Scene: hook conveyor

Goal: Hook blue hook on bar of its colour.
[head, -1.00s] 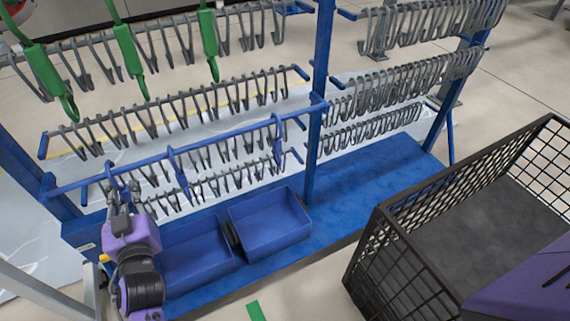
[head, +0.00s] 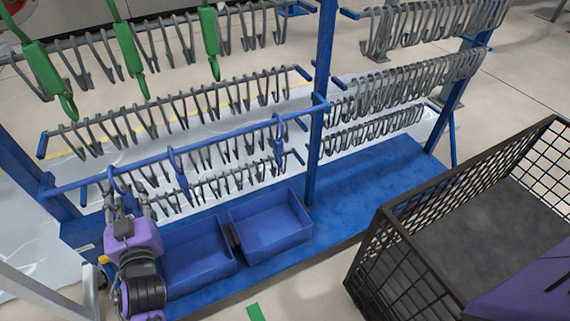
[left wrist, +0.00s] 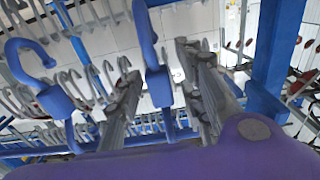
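The blue bar (head: 225,136) runs across the front of the rack. A blue hook (head: 115,181) is at the bar's left end, its top at the bar. Two more blue hooks hang from the bar, one near its middle (head: 176,166) and one near its right end (head: 279,145). My left gripper (head: 126,207) is just below the leftmost hook. In the left wrist view its fingers (left wrist: 163,92) are spread, with a blue hook (left wrist: 158,87) between them and a gap visible on each side. Another blue hook (left wrist: 42,85) shows at left there. My right gripper is out of view.
Green hooks (head: 130,60) hang at the upper left. Rows of grey hooks (head: 400,90) fill the rack behind and to the right. Two blue bins (head: 270,247) stand on the rack's base. A black mesh crate (head: 405,270) stands at right.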

